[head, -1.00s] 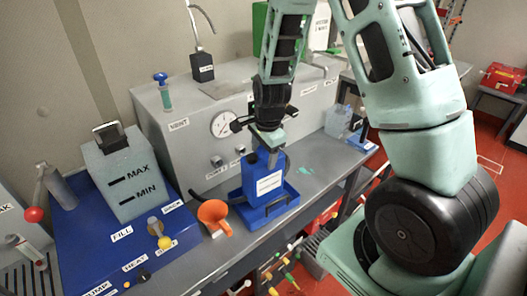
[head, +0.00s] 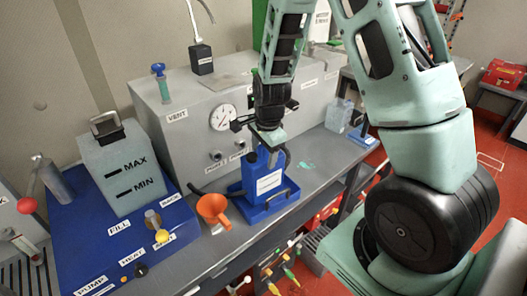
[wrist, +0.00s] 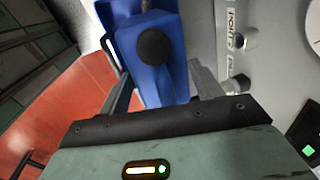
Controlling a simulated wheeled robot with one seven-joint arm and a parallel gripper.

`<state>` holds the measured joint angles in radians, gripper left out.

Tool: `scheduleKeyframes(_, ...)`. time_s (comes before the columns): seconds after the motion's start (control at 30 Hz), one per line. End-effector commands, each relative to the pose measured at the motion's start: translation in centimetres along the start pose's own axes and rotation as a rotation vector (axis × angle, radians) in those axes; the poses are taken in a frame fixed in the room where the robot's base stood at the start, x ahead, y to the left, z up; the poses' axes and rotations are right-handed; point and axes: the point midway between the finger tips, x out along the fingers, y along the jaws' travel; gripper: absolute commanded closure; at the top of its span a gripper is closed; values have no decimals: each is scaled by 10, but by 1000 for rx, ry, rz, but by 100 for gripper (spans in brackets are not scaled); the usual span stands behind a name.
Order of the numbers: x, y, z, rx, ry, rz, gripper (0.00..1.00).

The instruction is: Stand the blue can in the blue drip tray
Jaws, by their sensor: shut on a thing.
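The blue can (head: 268,181) has a white label and stands close to upright at the blue drip tray (head: 284,203) on the grey bench. My gripper (head: 268,143) is at the top of the can and shut on it. In the wrist view the can (wrist: 150,50) with its dark round cap lies between the two fingers of my gripper (wrist: 158,85). The can's bottom edge seems to be inside the tray, but I cannot tell whether it touches the tray floor.
Behind is a grey cabinet (head: 185,140) with a gauge (head: 222,118). A blue base with a MAX/MIN tank (head: 122,175) is at the left. The bench right of the tray is mostly clear.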

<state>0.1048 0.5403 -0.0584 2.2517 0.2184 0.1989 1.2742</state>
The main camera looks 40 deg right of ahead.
Motion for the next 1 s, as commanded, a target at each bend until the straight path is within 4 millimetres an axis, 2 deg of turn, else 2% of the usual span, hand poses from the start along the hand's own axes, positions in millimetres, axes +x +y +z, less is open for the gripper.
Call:
scheduleKeyframes(0.57,8,0,0,1,0,-5,77)
scheduleKeyframes(0.6,8,0,0,1,0,-5,27)
scheduleKeyframes(0.67,8,0,0,1,0,-4,10)
scheduleKeyframes(1.0,8,2,0,0,0,2,10)
